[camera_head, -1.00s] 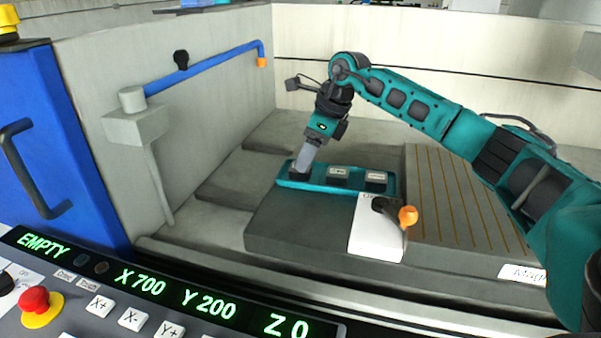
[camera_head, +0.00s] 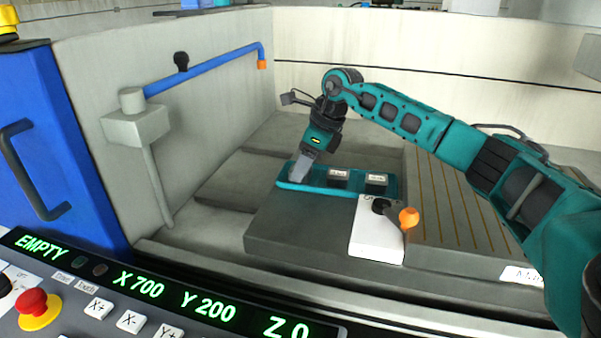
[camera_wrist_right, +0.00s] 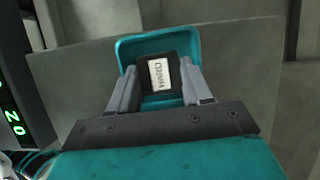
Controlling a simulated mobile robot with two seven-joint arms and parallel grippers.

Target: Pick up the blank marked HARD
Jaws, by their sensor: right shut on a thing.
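The dark blank marked HARD (camera_wrist_right: 171,70) shows in the right wrist view, its white label between my two fingers. My right gripper (camera_wrist_right: 160,85) is shut on it, with one finger on each side. In the head view my right gripper (camera_head: 298,178) points down at the left end of the teal tray (camera_head: 311,188), and the fingers hide the held blank. The blank still appears to be at the tray; I cannot tell whether it touches the tray floor. My left gripper is not in view.
Two other labelled dark blanks, a middle one (camera_head: 338,178) and a right one (camera_head: 376,181), sit in the tray. A white block with an orange-knobbed lever (camera_head: 408,217) stands in front. A grooved plate (camera_head: 455,200) lies right. A blue pipe (camera_head: 205,67) runs along the left wall.

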